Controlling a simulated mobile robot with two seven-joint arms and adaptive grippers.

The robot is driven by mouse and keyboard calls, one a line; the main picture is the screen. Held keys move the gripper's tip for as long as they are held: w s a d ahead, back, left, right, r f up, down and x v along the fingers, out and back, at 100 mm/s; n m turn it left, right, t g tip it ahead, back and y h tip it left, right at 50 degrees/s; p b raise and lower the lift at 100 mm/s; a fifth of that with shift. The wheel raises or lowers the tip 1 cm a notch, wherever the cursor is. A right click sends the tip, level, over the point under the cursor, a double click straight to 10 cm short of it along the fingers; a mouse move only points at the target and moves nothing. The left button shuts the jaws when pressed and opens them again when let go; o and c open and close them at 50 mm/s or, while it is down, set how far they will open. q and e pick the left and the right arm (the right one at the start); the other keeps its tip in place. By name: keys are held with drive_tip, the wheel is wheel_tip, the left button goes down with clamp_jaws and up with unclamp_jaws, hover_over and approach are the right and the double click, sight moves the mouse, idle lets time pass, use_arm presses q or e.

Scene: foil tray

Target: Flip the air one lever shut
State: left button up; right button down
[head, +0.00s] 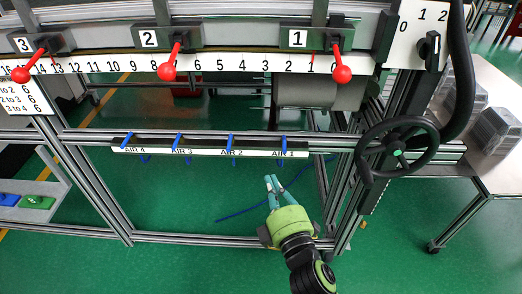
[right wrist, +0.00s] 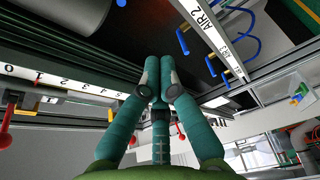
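The air one lever (head: 283,145) is a blue handle above the AIR 1 label, at the right end of the white labelled strip (head: 205,152) in the head view. It points upward there, with a blue part below the strip. My right gripper (head: 272,179) is below the air one lever and apart from it in the head view. Its teal fingers are a little apart and hold nothing. In the right wrist view the fingertips (right wrist: 160,62) appear close together, with blue levers (right wrist: 183,42) beyond them. My left gripper is not in view.
Blue levers for AIR 2 (head: 230,143), AIR 3 (head: 177,142) and AIR 4 (head: 127,141) stand along the same strip. Red-knobbed levers (head: 341,74) hang above. A black handwheel (head: 397,147) is at the right. A metal frame post (head: 345,190) stands right of my gripper.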

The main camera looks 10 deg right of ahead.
sight(284, 144)
drive_tip(key=w+r+p, duration=0.2)
drive_tip(key=w, duration=0.8)
drive_tip(key=d, duration=0.1)
drive_tip(key=s+d+f, duration=0.1)
drive_tip(key=d, duration=0.1)
drive_tip(key=shift+s+d+f, duration=0.1)
drive_tip(key=shift+d+f, duration=0.1)
drive_tip(key=shift+d, duration=0.05)
